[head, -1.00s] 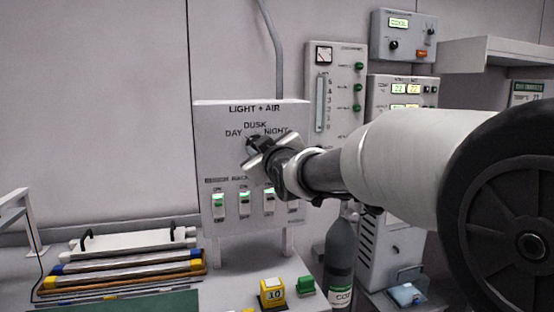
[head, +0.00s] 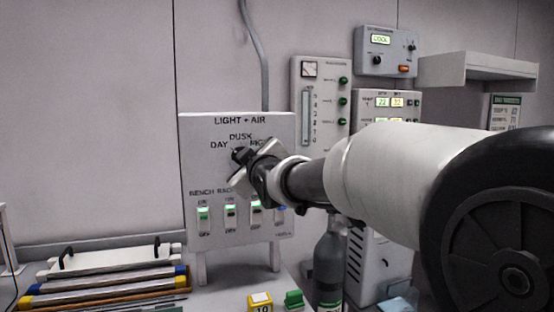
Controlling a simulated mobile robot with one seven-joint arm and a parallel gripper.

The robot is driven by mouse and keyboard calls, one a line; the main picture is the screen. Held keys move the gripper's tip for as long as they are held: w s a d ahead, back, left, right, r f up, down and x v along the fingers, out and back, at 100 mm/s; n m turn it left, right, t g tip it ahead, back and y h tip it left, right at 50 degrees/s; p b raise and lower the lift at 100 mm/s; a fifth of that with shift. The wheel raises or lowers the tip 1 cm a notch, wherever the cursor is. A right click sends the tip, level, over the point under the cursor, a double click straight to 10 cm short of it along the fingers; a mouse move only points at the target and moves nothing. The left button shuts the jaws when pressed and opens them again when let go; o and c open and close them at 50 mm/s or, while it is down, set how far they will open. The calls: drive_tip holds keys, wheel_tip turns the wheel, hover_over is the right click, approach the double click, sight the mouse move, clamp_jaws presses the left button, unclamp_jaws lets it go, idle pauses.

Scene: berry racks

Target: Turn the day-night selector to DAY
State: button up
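The LIGHT + AIR panel (head: 205,135) stands upright on legs in the middle of the head view. Its upper part carries the labels DAY, DUSK and NIGHT, with NIGHT partly covered by my gripper. The dark selector knob (head: 239,155) shows just below the word DUSK. My gripper (head: 240,168) is at the knob, with one finger above right and one below left of it. Whether the fingers touch the knob, and which way its pointer faces, I cannot tell.
Grey instrument boxes (head: 318,75) hang to the right, above a gas bottle (head: 328,265). A yellow block (head: 260,301) and a green block (head: 294,298) stand in front. Trays (head: 105,262) lie at left.

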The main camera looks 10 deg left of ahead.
drive_tip(key=shift+o, duration=0.6)
drive_tip(key=shift+w, duration=0.1)
drive_tip(key=v, duration=1.7)
drive_tip(key=shift+s, duration=0.2)
drive_tip(key=shift+d, duration=0.15)
